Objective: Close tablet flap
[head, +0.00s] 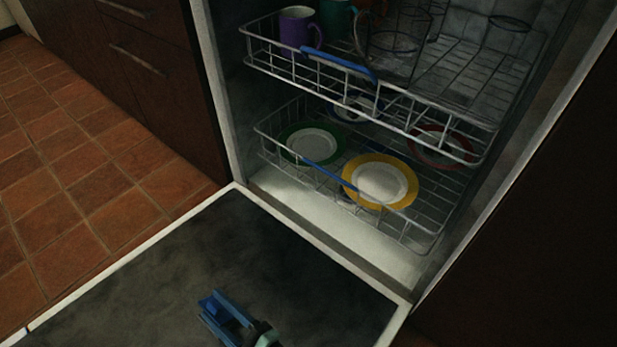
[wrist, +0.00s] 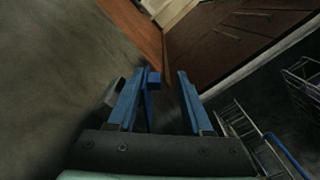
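My gripper (head: 218,298) is low over the dark inner face of the open dishwasher door (head: 150,270). In the wrist view its two blue fingers (wrist: 166,75) stand apart. A small blue upright piece (wrist: 153,82) shows between them, close to the left finger; it may be the tablet flap, but I cannot be sure. A grey block (wrist: 111,93) sits just left of the left finger, partly hidden by it. I cannot tell whether either finger touches the blue piece. In the head view I cannot make out the flap apart from the gripper.
The upper rack (head: 400,108) holds mugs and glasses. The lower rack (head: 430,222) holds several plates, including a yellow-rimmed plate (head: 405,185) and a green-rimmed plate (head: 290,140). Dark drawers (head: 150,75) stand at the left above open tiled floor (head: 60,160).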

